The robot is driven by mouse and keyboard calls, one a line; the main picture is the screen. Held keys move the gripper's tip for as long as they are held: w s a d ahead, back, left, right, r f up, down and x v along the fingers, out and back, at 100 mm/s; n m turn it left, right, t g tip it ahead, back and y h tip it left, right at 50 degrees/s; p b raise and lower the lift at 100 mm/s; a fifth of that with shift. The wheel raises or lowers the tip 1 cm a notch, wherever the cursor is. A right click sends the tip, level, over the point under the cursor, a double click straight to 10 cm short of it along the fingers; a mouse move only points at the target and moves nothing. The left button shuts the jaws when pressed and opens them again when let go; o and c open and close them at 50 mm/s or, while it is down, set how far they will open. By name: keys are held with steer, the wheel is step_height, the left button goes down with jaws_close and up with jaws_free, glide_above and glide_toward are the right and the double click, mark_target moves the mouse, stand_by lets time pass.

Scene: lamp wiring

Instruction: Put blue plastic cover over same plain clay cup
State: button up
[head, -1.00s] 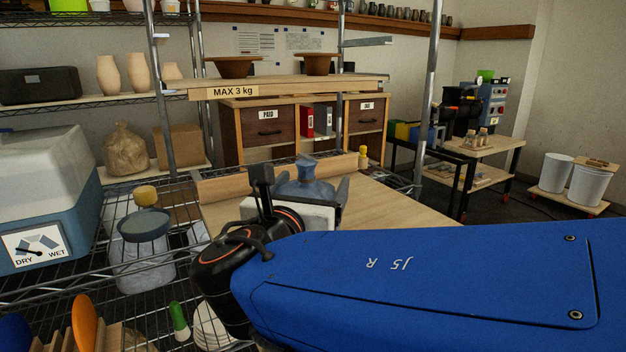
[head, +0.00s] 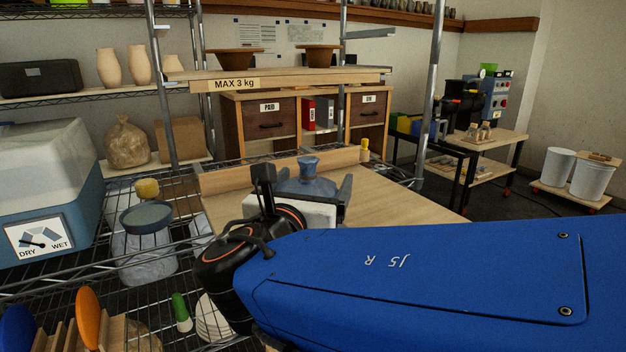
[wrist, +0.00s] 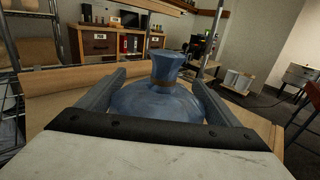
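The cover is upright above the wooden board (head: 400,200). Its lower part is hidden behind my gripper's pale body. I cannot tell whether a clay cup is under it; no plain clay cup shows clearly near it.
The board has a raised back ledge (head: 280,168) and a yellow-capped bottle (head: 365,150) behind it. Metal posts (head: 430,90) rise beside it, and a shelf marked MAX 3 kg (head: 235,85) is above. A damp box (head: 45,200) and lidded jar (head: 147,245) stand left. The board's right side is bare.

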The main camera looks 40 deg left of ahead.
steer(key=shift+o, duration=1)
steer(key=shift+s, duration=0.1)
